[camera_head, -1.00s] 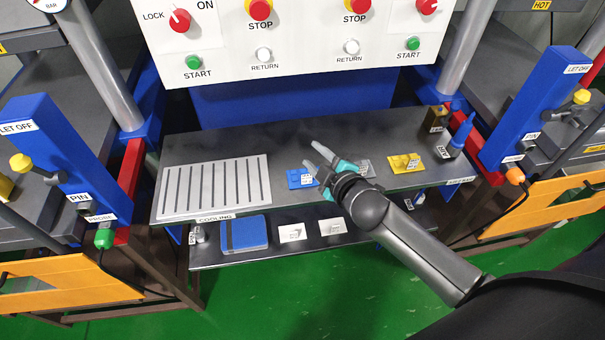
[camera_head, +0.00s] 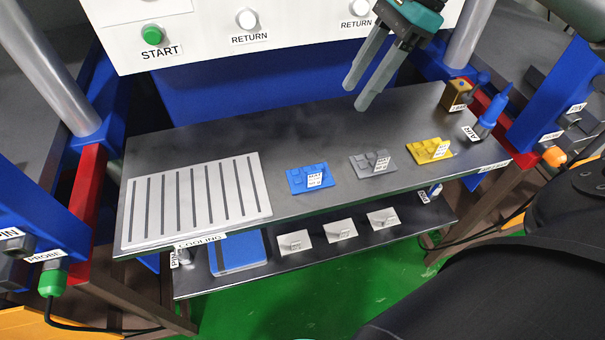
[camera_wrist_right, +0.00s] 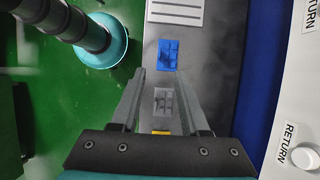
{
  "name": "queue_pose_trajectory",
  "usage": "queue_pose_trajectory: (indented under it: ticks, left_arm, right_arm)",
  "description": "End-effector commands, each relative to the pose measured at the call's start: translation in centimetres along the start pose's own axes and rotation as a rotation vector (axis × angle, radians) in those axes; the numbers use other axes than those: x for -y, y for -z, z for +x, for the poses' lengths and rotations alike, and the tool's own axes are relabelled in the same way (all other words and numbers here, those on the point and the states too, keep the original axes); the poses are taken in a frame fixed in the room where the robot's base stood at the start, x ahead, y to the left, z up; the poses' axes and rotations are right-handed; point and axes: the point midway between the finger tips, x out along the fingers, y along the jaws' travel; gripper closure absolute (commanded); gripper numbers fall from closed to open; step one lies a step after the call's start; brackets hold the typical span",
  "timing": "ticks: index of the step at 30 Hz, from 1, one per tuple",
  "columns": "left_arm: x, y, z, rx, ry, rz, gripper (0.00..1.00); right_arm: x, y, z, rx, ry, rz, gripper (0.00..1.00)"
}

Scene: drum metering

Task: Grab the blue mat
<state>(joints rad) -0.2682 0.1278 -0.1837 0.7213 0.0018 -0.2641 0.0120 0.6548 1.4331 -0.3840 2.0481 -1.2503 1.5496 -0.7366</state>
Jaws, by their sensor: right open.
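The blue mat (camera_head: 310,178) is a small studded piece with a white label standing on it. It lies on the dark upper shelf, between the slotted plate and a grey mat (camera_head: 371,164). A yellow mat (camera_head: 429,150) lies farther right. My right gripper (camera_head: 356,95) is open and empty, above the back of the shelf, up and to the right of the blue mat. In the right wrist view the blue mat (camera_wrist_right: 168,55) shows just beyond the open fingertips, with the grey mat (camera_wrist_right: 163,101) between the fingers. My left gripper is not seen.
A slotted cooling plate (camera_head: 195,198) covers the upper shelf's left end. A brown block (camera_head: 457,94) and a blue nozzle (camera_head: 489,108) stand at its right end. The lower shelf holds a flat blue item (camera_head: 238,251) and several white cards. The press panel (camera_head: 210,35) stands behind.

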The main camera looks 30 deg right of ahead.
Motion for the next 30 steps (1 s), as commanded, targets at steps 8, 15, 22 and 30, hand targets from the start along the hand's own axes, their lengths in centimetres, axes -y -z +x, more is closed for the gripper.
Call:
queue_pose_trajectory:
  ticks: [8,15,22,30]
  left_arm:
    - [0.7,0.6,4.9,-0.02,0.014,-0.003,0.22]
    - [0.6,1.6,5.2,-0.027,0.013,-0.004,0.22]
    - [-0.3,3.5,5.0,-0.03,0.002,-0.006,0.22]
    - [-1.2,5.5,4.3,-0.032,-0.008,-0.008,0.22]
  right_arm:
    - [-0.3,2.9,4.4,-0.039,-0.005,-0.008,0.55]
    - [-0.3,3.0,6.1,-0.036,-0.009,-0.008,0.55]
    - [-0.4,3.0,9.7,-0.034,-0.01,-0.008,0.55]
    - [-0.3,3.1,13.7,-0.033,-0.009,-0.007,0.55]
